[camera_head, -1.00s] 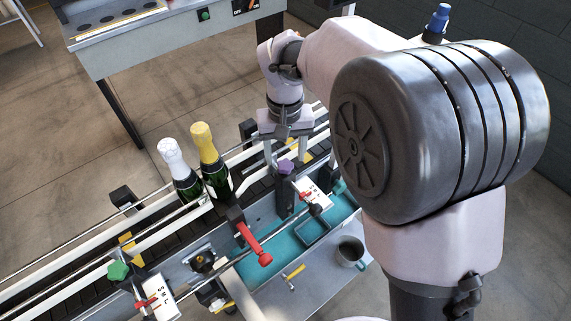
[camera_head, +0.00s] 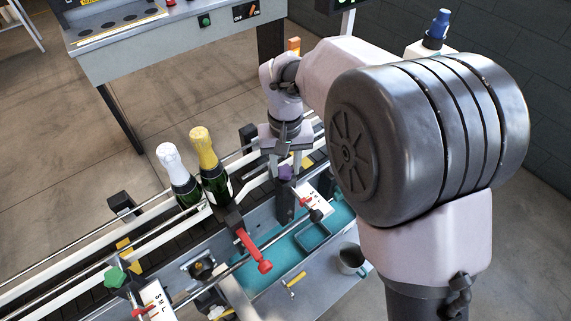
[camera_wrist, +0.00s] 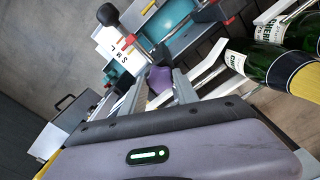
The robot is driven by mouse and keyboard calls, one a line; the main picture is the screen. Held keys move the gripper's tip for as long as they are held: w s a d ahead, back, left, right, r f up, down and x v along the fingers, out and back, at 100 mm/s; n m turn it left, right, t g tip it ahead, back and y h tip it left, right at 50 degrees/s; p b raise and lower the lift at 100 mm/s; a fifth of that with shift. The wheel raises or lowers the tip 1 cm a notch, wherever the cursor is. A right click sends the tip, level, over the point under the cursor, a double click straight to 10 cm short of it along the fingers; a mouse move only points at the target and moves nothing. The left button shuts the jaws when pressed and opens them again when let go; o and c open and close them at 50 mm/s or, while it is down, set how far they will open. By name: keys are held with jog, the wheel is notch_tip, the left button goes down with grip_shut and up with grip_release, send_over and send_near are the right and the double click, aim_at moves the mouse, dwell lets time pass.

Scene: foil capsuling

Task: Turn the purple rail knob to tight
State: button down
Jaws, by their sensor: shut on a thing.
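The purple rail knob (camera_head: 286,172) sits on top of a dark post at the near side of the conveyor. My gripper (camera_head: 286,166) points down over it, with one finger on each side. It is shut on the knob. In the wrist view the purple knob (camera_wrist: 160,79) shows between the two grey fingers of my gripper (camera_wrist: 159,88). A white scale plate (camera_head: 315,196) with letters and a red pointer lies just right of the post. The wrist view shows S, M and L on this plate (camera_wrist: 112,48).
Two bottles, one white-topped (camera_head: 178,172) and one gold-topped (camera_head: 210,165), stand on the conveyor to the left. A red lever (camera_head: 252,250), a green knob (camera_head: 115,277), a teal tray (camera_head: 272,266) and a grey mug (camera_head: 351,259) are nearby.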

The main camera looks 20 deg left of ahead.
aim_at(286, 170)
jog(key=m, duration=0.6)
jog(key=shift+m, duration=0.3)
jog(key=m+b, duration=0.1)
jog(key=m, duration=0.4)
jog(key=shift+m, duration=0.3)
dwell(0.4)
jog(key=c, duration=0.9)
grip_release()
notch_tip(286, 170, up, 18)
jog(key=p, duration=0.5)
jog(key=shift+f, duration=0.2)
